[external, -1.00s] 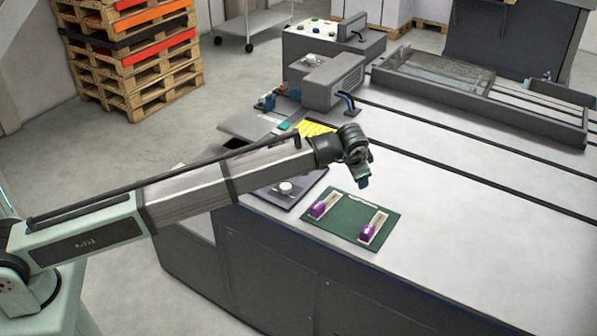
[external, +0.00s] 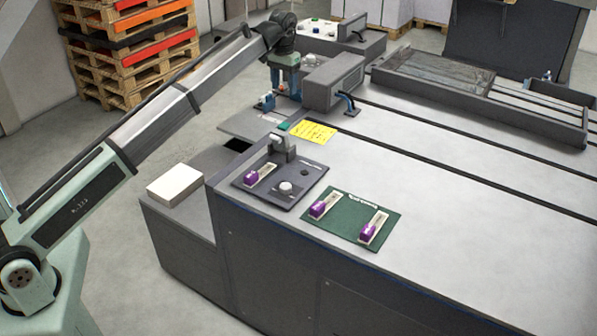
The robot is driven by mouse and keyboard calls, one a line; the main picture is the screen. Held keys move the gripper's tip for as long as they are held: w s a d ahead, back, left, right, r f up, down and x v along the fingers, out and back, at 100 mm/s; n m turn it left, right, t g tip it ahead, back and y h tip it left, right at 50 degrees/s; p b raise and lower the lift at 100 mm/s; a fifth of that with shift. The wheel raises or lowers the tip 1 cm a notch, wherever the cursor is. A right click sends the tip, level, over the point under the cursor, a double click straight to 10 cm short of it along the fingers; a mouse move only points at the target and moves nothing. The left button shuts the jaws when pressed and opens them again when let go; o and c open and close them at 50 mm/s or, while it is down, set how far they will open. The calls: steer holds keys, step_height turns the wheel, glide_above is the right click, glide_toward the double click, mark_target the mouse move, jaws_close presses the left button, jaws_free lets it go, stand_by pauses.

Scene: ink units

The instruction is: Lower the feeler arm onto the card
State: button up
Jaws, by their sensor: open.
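My gripper (external: 285,92) is open and points down, above the back left part of the bench near the grey housing. No object shows between its fingers. A dark grey plate (external: 301,188) lies at the bench's front left, well below and in front of my gripper. It carries a short grey upright part (external: 284,147), a round pale knob (external: 287,188) and a purple-and-white piece (external: 258,175). I cannot tell for certain which part is the feeler arm. A yellow card (external: 314,132) with print lies flat behind the plate; whether it is the task's card is unclear.
A green mat (external: 347,232) holds two purple-and-white pieces, left (external: 323,205) and right (external: 374,229). A grey housing (external: 333,82) and a small blue-and-white fixture (external: 265,102) stand near my gripper. A white block (external: 175,184) sits on the lower ledge. The bench's right side is open.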

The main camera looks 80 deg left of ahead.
mark_target(285, 124)
step_height(285, 124, down, 14)
steer(key=shift+r, duration=0.15)
stand_by(0.4)
steer(key=shift+c, duration=0.2)
jaws_close()
stand_by(0.4)
